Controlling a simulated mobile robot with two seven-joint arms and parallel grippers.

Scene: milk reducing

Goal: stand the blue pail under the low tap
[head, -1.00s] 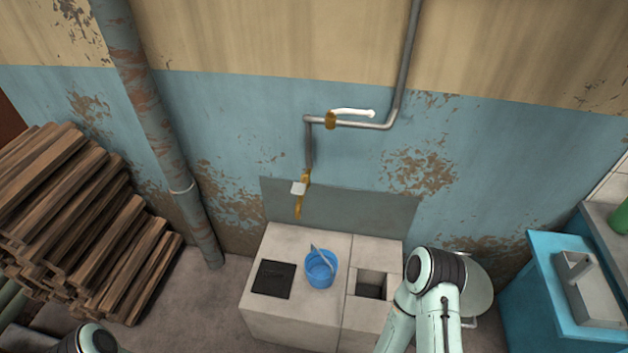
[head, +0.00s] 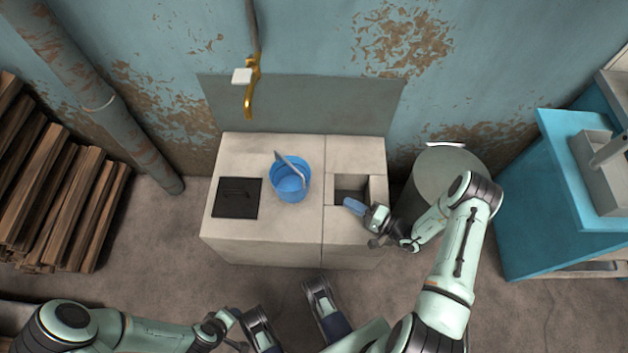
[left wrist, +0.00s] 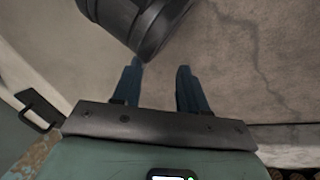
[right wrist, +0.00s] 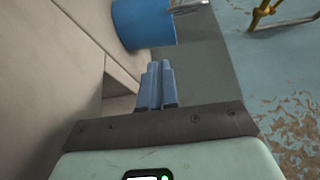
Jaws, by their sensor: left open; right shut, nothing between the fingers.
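The blue pail (head: 289,185) stands upright on the pale stone block, its grey handle raised and leaning. The low brass tap (head: 250,85), with a white lever, is on the wall behind it and left of it in the picture. My right gripper (head: 350,204) is shut and empty, above the block's square recess, right of the pail and apart from it. In the right wrist view its fingers (right wrist: 160,70) are together, with the pail (right wrist: 140,22) beyond them. My left gripper (left wrist: 157,70) is open and empty over the floor, away from the pail.
The stone block (head: 350,150) has a black hatch (head: 237,198) left of the pail and an open recess at right. A round grey drum (head: 452,168) stands right of the block, near my right arm. A woodpile (head: 60,190) is at left. A turquoise cabinet (head: 550,190) is at right.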

